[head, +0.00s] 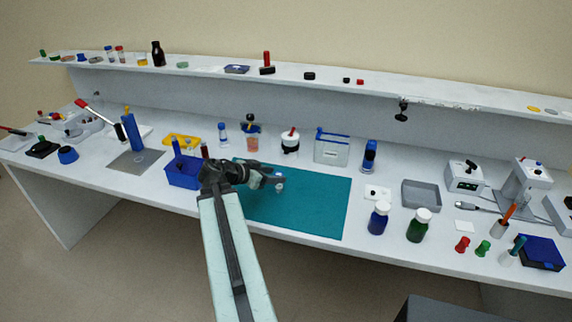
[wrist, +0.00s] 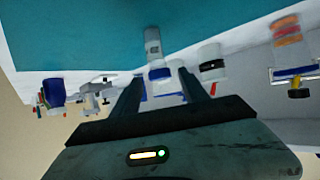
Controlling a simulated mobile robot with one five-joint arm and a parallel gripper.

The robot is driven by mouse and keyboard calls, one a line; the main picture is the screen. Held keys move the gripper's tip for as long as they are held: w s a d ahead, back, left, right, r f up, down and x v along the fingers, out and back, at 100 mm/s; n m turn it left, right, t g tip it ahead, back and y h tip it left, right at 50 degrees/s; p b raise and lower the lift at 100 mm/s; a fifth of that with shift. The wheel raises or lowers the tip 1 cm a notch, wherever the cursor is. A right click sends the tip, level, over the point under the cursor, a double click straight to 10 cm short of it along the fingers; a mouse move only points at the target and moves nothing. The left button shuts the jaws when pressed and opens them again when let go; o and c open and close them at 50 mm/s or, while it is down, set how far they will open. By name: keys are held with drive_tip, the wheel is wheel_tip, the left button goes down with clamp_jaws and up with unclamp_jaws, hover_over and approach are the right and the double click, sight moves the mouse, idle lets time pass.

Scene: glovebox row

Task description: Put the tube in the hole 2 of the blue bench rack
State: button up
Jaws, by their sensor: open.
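A small clear tube with a pale cap (head: 279,183) stands on the teal mat, just beyond my gripper (head: 267,179). In the wrist view, which looks upside down, the tube (wrist: 153,42) shows between and beyond the fingertips of my open gripper (wrist: 160,80). I cannot tell from this whether it is fully between the fingers. A blue box-like rack (head: 184,176) stands left of my gripper, left of the mat. A blue tube and a dark red-topped tube rise at it. Its holes and their numbers are too small to make out, and my arm partly covers its right side.
The teal mat (head: 310,205) is mostly clear. Behind it stand an orange-filled bottle (head: 252,143), a white jar (head: 290,145) and a clear blue-rimmed bin (head: 332,150). A blue bottle (head: 378,220) and a green bottle (head: 418,228) stand to the right. A shelf runs along the back.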

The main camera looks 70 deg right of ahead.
drive_tip(key=p+v, duration=0.2)
drive_tip(key=v, duration=0.4)
drive_tip(key=shift+w, duration=0.3)
drive_tip(key=shift+r, duration=0.1)
